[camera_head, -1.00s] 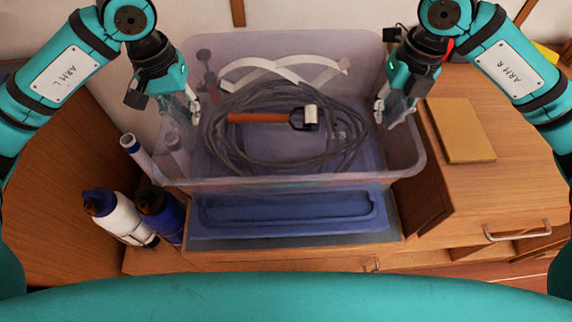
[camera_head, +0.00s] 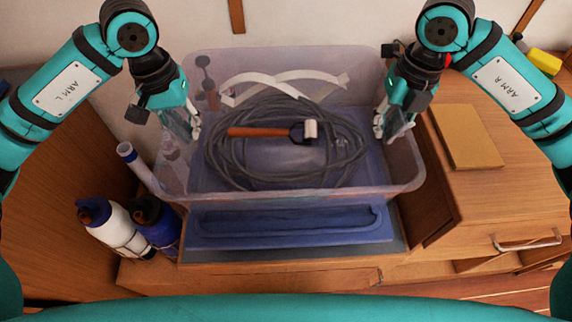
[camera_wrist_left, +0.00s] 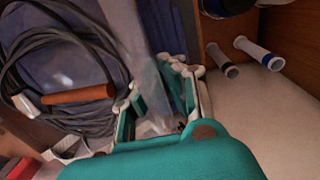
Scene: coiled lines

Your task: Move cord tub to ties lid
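The cord tub (camera_head: 300,190) is a clear plastic tub with a dark coiled cord (camera_head: 235,165), a wooden-handled tool (camera_head: 258,131) and white strips (camera_head: 285,78) in it. A blue lid (camera_head: 290,228) shows below and through the tub; I cannot tell whether they touch. My left gripper (camera_head: 192,128) is at the tub's left wall, and my right gripper (camera_head: 380,130) is at its right wall. In the left wrist view, the left gripper's fingers (camera_wrist_left: 165,95) lie on either side of the clear wall and look closed on it. The right fingertips are small, but seem to pinch the wall.
White and blue bottles (camera_head: 112,228) and a white tube (camera_head: 135,165) stand close to the tub's left. A wooden cabinet (camera_head: 490,200) with a flat tan board (camera_head: 465,136) is to the right. The wall is close behind.

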